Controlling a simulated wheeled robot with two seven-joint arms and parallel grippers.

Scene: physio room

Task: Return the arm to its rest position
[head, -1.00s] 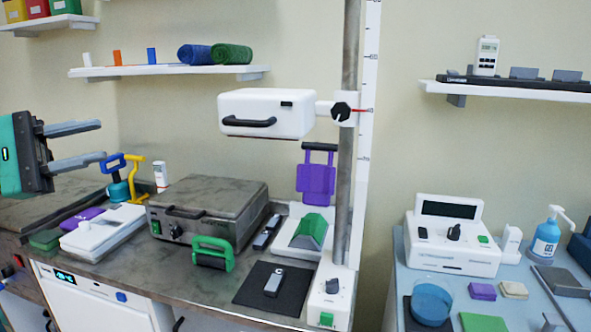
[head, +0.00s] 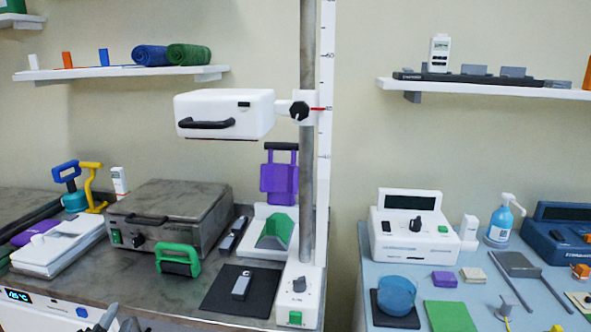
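The task names only my arm. A small grey piece at the bottom left edge, in front of the white cabinet, looks like the tip of my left gripper (head: 104,319). The rest of that gripper and its arm are outside the picture, so its opening is hidden. I see nothing held at the visible part. My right gripper is not in view.
The grey counter (head: 75,270) holds a hot-pack box (head: 170,218), a green-handled roller (head: 178,260), a white case (head: 62,246) and a lamp post (head: 307,150) with a white lamp head (head: 225,114). A blue table (head: 455,282) with devices stands right.

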